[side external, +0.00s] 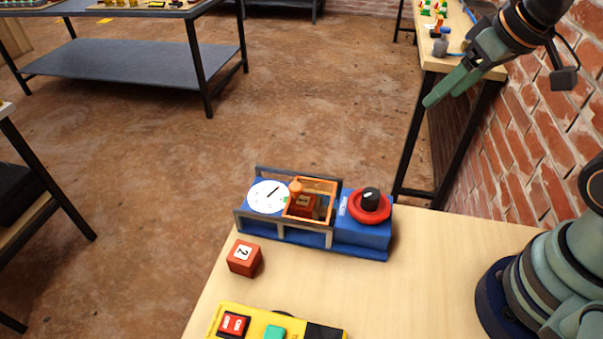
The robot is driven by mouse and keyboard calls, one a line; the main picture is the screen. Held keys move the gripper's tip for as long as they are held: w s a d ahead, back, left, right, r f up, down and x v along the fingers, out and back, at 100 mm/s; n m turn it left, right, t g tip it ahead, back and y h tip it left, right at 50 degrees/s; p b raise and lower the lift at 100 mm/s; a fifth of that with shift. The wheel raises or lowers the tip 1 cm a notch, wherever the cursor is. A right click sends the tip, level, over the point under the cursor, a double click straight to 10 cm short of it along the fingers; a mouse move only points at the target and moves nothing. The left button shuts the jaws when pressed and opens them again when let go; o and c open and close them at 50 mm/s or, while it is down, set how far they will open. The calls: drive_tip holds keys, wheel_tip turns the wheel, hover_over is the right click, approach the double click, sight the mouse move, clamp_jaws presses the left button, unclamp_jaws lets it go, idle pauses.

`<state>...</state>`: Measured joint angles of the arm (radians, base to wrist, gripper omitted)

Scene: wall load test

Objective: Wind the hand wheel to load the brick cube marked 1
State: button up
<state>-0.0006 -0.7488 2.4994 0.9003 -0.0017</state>
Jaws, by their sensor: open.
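The blue load-test device (362,236) stands on the wooden table. A red hand wheel (370,207) with a black knob sits on its right end. A white round dial (268,196) with a dark needle is on its left end. Brick cube 1 (304,205) sits inside the orange frame (318,184) in the middle, partly hidden by the frame. Brick cube 2 (244,258) rests on the table in front of the device. My gripper (445,98) is open and empty, raised above and to the right of the hand wheel, well apart from it.
A yellow box (250,318) with red and green buttons stands at the table's front edge. A brick wall (530,120) runs along the right. The tabletop (440,270) between the device and my base is clear. Other tables stand behind.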

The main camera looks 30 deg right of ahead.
sight(372, 193)
drive_tip(key=a+f+n+g, duration=0.4)
drive_tip(key=a+n+g, duration=0.3)
drive_tip(key=a, duration=0.6)
drive_tip(key=shift+n+t, duration=0.5)
drive_tip(key=shift+t, duration=0.2)
drive_tip(key=f, duration=1.2)
drive_tip(key=shift+w+d+f, duration=0.15)
drive_tip(key=shift+w+f, duration=0.05)
drive_tip(key=shift+w, duration=0.05)
clamp_jaws()
